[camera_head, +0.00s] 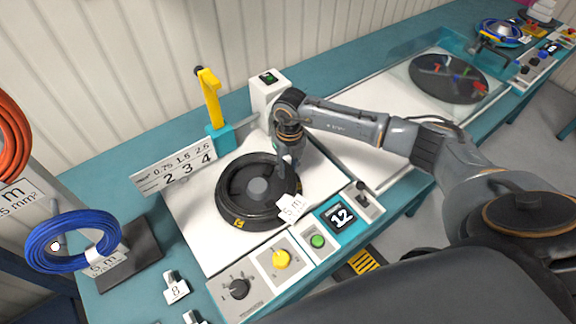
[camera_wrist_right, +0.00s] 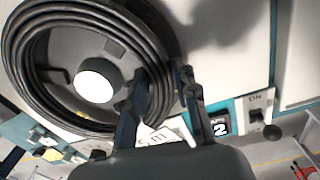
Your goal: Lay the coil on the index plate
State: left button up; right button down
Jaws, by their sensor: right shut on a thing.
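The black coil (camera_head: 228,209) lies flat on the white winding station, around a reel with a grey hub (camera_head: 258,189). A white "5 m" tag (camera_head: 291,208) hangs at its near right side. The coil (camera_wrist_right: 52,104) shows as stacked rings in the right wrist view. My right gripper (camera_head: 287,172) reaches down at the coil's right side, its fingers (camera_wrist_right: 162,98) shut on the coil's ring. Farther right, a round dark plate with coloured pieces (camera_head: 437,88) lies on the bench; it looks like the index plate. My left gripper is out of view.
A blue coil (camera_head: 48,248) with a tag hangs at the left by a dark pad (camera_head: 143,250). A yellow lever (camera_head: 210,97) and a white box (camera_head: 268,92) stand behind the reel. A clear panel (camera_head: 456,40) stands behind the round plate. Knobs and a display (camera_head: 341,216) line the front.

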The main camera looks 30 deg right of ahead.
jog(key=shift+f, duration=0.15)
jog(key=shift+c, duration=1.6)
grip_release()
jog(key=shift+r+p, duration=2.7)
jog(key=shift+r, duration=1.35)
jog(key=shift+f, duration=0.1)
